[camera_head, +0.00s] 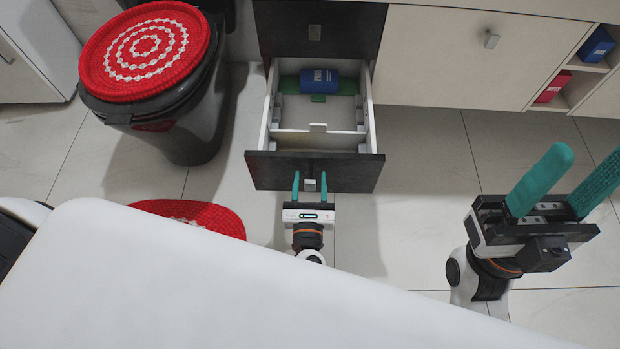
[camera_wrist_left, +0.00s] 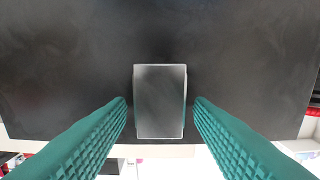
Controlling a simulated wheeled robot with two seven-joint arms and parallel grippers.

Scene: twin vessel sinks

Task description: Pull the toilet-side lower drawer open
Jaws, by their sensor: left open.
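The lower drawer (camera_head: 265,172) below the toilet-side end of the counter stands pulled out, its inside visible in the head view. Its dark front carries a small square metal handle (camera_head: 310,185), which also fills the middle of the left wrist view (camera_wrist_left: 160,100). My left gripper (camera_head: 310,174) is open at the drawer front, a teal finger on each side of the handle with a gap on both sides. My right gripper (camera_head: 568,168) is open and empty at the right, well away from the drawer.
A blue roll-like item (camera_head: 319,81) and a green piece lie at the drawer's back. The black toilet (camera_head: 180,125) with a red patterned lid cover stands left. A red mat (camera_head: 205,214) lies on the floor. Shelves with blue and red boxes are at right. Floor right of the drawer is clear.

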